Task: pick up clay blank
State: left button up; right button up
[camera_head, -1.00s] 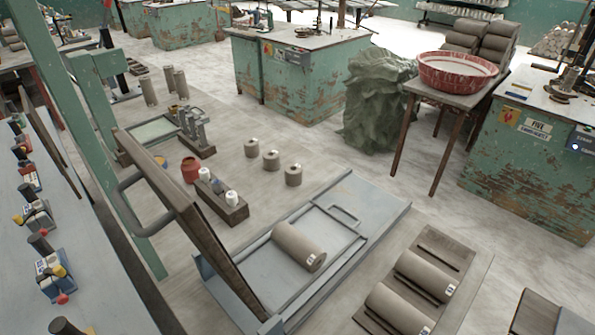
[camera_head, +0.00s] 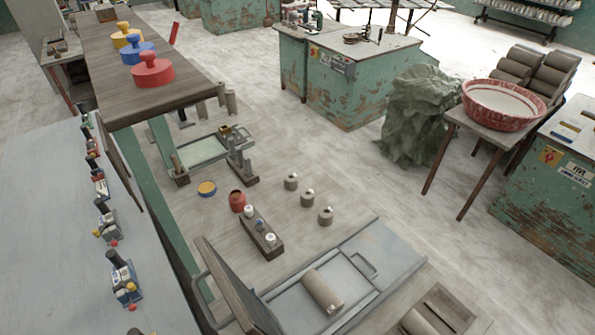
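A grey-brown clay cylinder (camera_head: 321,291), which looks like a clay blank, lies on its side in the shallow blue-grey tray (camera_head: 392,255) at the lower middle. A similar cylinder (camera_head: 418,322) lies on a wooden board (camera_head: 452,309) at the bottom right, mostly cut off by the frame edge. Several shorter upright cylinders, such as the nearest one (camera_head: 326,216), stand on the table behind the tray. I cannot tell which of these the task means. Neither of my grippers is in view.
A hinged wooden panel (camera_head: 232,287) with a metal handle stands tilted at the tray's left. A block holding small bottles (camera_head: 262,237) and a red jar (camera_head: 237,201) stand behind it. A raised shelf with coloured knobbed pieces (camera_head: 152,70) is at upper left. A red bowl (camera_head: 503,108) is at right.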

aim_at(329, 301)
jog(key=i+l+u, duration=0.25)
jog(key=u, duration=0.25)
jog(key=i+l+u, duration=0.15)
jog(key=l+u, duration=0.35)
jog(key=i+l+u, duration=0.15)
jog(key=l+u, duration=0.15)
jog(key=u, duration=0.2)
jog(key=l+u, duration=1.05)
jog(key=k+l+u, duration=0.15)
jog(key=l+u, duration=0.15)
jog(key=u, duration=0.2)
jog(key=k+l+u, duration=0.2)
jog(key=l+u, duration=0.15)
jog(key=u, duration=0.15)
jog(key=k+l+u, duration=0.25)
jog(key=u, duration=0.25)
